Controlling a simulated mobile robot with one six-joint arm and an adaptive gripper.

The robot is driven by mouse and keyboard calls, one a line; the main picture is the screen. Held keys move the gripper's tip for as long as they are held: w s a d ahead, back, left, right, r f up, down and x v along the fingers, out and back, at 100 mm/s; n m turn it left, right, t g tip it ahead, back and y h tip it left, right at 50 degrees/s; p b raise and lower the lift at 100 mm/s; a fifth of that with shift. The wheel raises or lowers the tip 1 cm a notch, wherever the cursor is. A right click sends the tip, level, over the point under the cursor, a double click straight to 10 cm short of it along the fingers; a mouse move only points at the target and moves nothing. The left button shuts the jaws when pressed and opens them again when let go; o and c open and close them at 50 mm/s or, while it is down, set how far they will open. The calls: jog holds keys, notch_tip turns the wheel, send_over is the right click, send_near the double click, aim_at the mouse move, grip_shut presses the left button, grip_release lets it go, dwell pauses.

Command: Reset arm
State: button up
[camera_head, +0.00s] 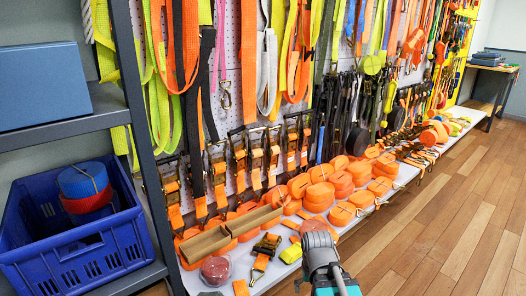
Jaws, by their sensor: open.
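Part of my own arm (322,256), grey with teal, rises from the bottom edge, right of centre. It stands in front of the low shelf's front edge and the wooden floor. The fingers of my gripper do not show in this view. Nothing held can be seen.
A low white shelf (408,172) carries several orange strap rolls (318,196) below a wall of hanging straps. At left, a dark rack (75,128) holds a blue box (40,85) and a blue crate (75,262). The wooden floor (450,225) at right is clear.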

notch_tip(320, 180, up, 43)
jog(key=p, duration=4.1)
jog(key=shift+p, duration=0.4)
jog(key=shift+f, duration=0.1)
